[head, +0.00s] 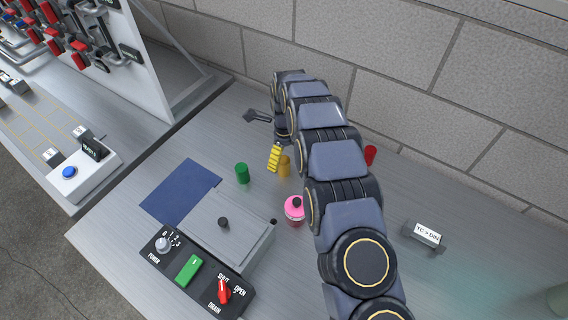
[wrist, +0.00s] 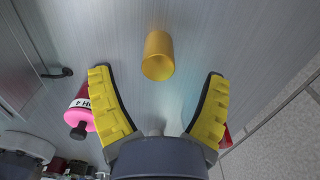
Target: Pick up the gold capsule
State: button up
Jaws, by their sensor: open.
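The gold capsule (head: 284,166) stands on the grey bench in the head view, just right of my gripper's yellow finger. In the wrist view the gold capsule (wrist: 158,56) is ahead of my gripper, about centred between the fingertips and a little beyond them. My gripper (wrist: 158,82) is open, with nothing between its ribbed yellow fingers. In the head view my gripper (head: 274,158) shows one yellow finger pointing down; my arm hides much of the rest.
A green capsule (head: 242,173) stands left of the gold one. A pink bottle (head: 294,211) with a black top stands in front; the wrist view shows it beside the left finger. A red capsule (head: 370,155) is right of my arm. A control box (head: 195,275) and blue mat (head: 181,191) lie left.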

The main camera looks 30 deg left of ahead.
aim_at(284, 160)
notch_tip(284, 160, down, 4)
jog(key=shift+s+f, duration=0.1)
jog(key=c, duration=0.8)
